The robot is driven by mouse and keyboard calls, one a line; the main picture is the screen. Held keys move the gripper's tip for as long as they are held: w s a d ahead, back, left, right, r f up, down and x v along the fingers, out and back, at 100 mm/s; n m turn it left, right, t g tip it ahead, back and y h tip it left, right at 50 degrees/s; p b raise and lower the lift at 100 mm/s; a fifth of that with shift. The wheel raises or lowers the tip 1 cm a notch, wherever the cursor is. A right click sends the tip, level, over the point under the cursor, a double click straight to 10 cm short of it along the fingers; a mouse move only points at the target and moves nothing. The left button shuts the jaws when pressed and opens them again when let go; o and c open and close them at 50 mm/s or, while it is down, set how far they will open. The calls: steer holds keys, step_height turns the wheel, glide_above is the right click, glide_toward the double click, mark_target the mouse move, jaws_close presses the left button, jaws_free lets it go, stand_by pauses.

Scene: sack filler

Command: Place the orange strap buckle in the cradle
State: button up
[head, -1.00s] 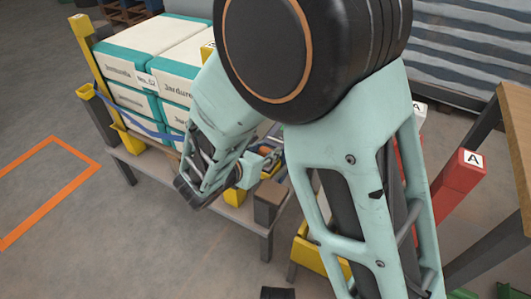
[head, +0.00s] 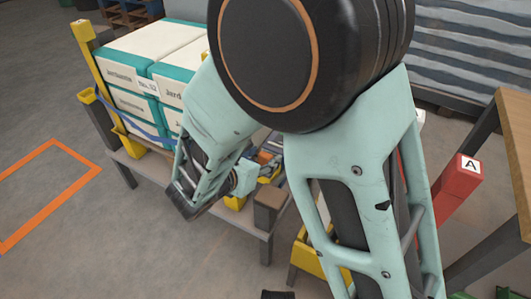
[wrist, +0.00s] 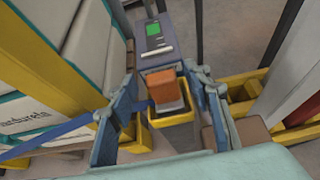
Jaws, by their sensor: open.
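The orange strap buckle (wrist: 161,84) shows in the middle of the wrist view. It sits at a yellow-rimmed holder (wrist: 172,121), which looks like the cradle, with a grey piece just below the orange part. A blue strap (wrist: 52,134) runs in from the left and passes behind my left finger towards the buckle. My gripper (wrist: 165,92) is open, with one finger on each side of the buckle and gaps visible between. How deep the buckle sits is unclear. In the head view my gripper (head: 262,168) is small and mostly hidden by my arm.
Stacked white and teal sacks (head: 150,85) stand on a bench at the left, beside yellow posts. A grey box with a green screen (wrist: 155,33) is behind the buckle. A brown block (wrist: 248,131) is close to my right finger. A red post (head: 458,185) stands right.

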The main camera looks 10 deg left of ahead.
steer(key=p+v, duration=0.2)
steer(key=v, duration=0.8)
steer(key=shift+p, duration=0.3)
